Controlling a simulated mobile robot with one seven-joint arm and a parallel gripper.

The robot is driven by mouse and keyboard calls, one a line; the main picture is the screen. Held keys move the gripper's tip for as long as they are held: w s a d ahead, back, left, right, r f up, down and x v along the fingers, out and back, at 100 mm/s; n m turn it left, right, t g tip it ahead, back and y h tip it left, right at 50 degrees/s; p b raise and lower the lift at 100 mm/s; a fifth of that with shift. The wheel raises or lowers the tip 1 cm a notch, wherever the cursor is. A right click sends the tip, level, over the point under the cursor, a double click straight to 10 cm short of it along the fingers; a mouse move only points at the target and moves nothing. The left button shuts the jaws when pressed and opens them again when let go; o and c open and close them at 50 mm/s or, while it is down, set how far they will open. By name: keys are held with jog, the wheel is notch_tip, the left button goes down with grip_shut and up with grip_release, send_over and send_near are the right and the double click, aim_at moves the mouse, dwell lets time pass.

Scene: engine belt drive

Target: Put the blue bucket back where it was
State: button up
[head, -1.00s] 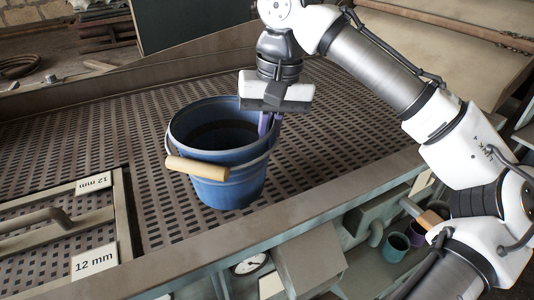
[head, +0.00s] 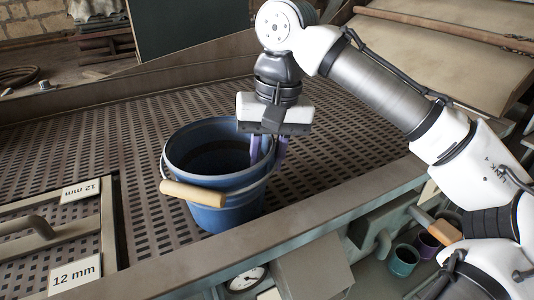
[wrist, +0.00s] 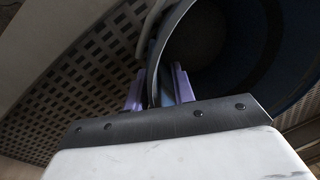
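The blue bucket (head: 230,207) stands upright on the perforated metal deck (head: 330,138) in the head view, close to its front edge. Its wire bail hangs to the front with a wooden grip (head: 193,194). My gripper (head: 269,151) is above the bucket's right rim, pointing down. Its purple fingers are spread, one inside the bucket and one outside. In the wrist view my gripper (wrist: 158,88) straddles the rim of the bucket (wrist: 205,40), with gaps showing beside the wall. The fingertips are partly hidden by the bucket. The bucket's inside is dark.
A framed hatch with a bar handle (head: 38,226) and 12 mm labels (head: 75,272) lies left of the bucket. Below the deck's front edge are a teal cup (head: 404,260) and a purple cup (head: 428,244). The deck behind the bucket is clear.

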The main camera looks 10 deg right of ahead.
notch_tip(320, 180, up, 12)
jog(key=d, duration=0.1)
jog(key=shift+d+r, duration=0.15)
jog(key=shift+d, duration=0.15)
dwell(0.4)
